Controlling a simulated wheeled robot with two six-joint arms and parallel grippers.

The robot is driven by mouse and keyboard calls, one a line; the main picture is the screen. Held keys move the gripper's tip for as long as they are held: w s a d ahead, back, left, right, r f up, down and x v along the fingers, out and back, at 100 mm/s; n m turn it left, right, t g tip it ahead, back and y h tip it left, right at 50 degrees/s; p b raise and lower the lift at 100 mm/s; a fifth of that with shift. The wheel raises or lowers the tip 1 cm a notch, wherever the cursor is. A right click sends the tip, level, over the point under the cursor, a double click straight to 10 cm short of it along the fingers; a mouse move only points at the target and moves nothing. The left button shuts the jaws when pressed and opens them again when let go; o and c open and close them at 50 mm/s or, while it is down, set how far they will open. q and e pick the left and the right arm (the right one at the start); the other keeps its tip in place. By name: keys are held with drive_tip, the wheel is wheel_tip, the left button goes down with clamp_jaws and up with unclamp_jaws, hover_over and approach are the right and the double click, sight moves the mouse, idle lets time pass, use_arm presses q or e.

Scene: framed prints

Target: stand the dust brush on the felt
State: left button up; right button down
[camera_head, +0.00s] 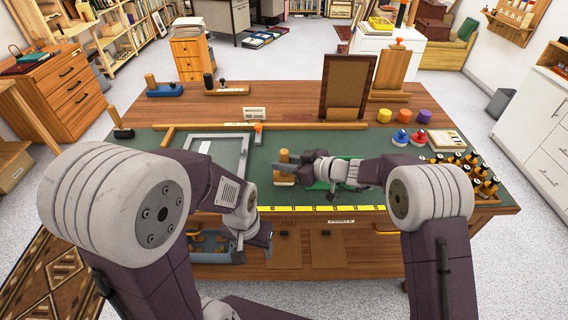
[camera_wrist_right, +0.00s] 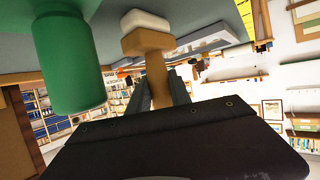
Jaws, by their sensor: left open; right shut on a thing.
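The dust brush (camera_wrist_right: 156,75) has a wooden handle and a pale bristle block; its handle is between my right gripper's fingers (camera_wrist_right: 163,92) in the right wrist view. In the head view the wooden part of the brush (camera_head: 283,156) stands roughly upright at the fingertips of my right gripper (camera_head: 286,168), over the green felt (camera_head: 270,144). I cannot tell whether the bristles touch the felt. My left gripper (camera_head: 264,236) is open and low at the bench's front edge, away from the brush.
A green cylinder (camera_wrist_right: 70,60) is close beside the brush in the right wrist view. A glass-like framed panel (camera_head: 218,148) lies left on the felt. A yellow ruler (camera_head: 330,208) runs along the front. A rack of dark-topped pegs (camera_head: 484,180) stands at right.

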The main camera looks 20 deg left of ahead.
drive_tip(key=c, duration=1.2)
unclamp_jaws()
drive_tip(key=shift+r, duration=0.1)
drive_tip(key=shift+r+p, duration=0.3)
drive_tip(key=shift+p, duration=0.4)
drive_tip(key=shift+s+d+f+b, duration=0.1)
drive_tip(key=shift+d+b, duration=0.45)
drive_tip(key=b+v, duration=0.2)
drive_tip(key=v, duration=0.9)
drive_tip(key=shift+s+a, duration=0.1)
